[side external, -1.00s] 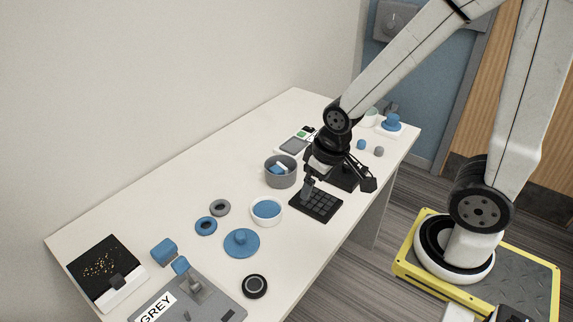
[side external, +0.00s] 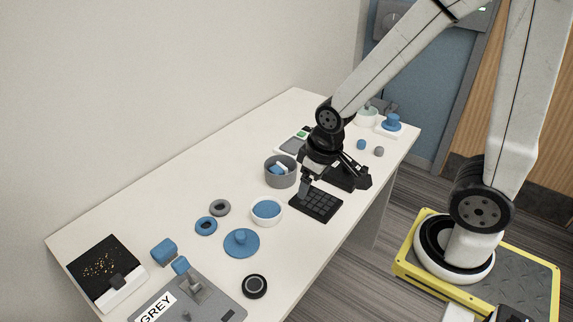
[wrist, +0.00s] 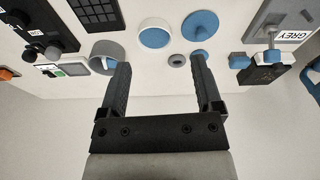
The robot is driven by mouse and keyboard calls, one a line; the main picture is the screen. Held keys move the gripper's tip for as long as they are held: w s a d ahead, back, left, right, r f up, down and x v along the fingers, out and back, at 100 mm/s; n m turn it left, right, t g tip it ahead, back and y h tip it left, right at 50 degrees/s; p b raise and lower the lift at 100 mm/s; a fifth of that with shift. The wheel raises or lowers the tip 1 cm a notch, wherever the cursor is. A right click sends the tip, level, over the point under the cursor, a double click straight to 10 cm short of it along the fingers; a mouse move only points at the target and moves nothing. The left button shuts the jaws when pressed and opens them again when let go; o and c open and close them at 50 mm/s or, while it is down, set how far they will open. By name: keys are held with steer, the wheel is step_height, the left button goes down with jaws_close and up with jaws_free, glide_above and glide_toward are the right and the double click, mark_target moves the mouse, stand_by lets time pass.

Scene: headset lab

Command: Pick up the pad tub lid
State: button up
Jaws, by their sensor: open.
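The pad tub lid looks to be the blue disc with a raised knob (side external: 241,242) lying flat on the bench. In the wrist view it shows at the top (wrist: 200,22), beyond the right finger. A round white tub with a blue inside (side external: 266,210) stands beside it, and it also shows in the wrist view (wrist: 155,36). My gripper (side external: 303,192) is near the black gridded tray, to the right of the lid and apart from it. In the wrist view the jaws (wrist: 159,68) are spread and empty.
A black gridded tray (side external: 316,204) and a grey bin holding items (side external: 281,172) are close to my gripper. Blue and grey rings (side external: 206,226) lie left of the tub. A black puck (side external: 255,286) and a grey plate marked GREY (side external: 215,299) are near the front.

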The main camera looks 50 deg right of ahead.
steer(key=w+a+f+n+g, duration=0.1)
steer(key=w+a+f+n, duration=0.3)
steer(key=w+n, duration=0.35)
steer(key=n+g, duration=0.2)
steer(key=n, duration=0.4)
glide_above(241, 234)
step_height(241, 234, down, 7)
steer(key=shift+w+a+f, duration=0.1)
steer(key=shift+f, duration=1.35)
steer(key=shift+f, duration=2.6)
jaws_close()
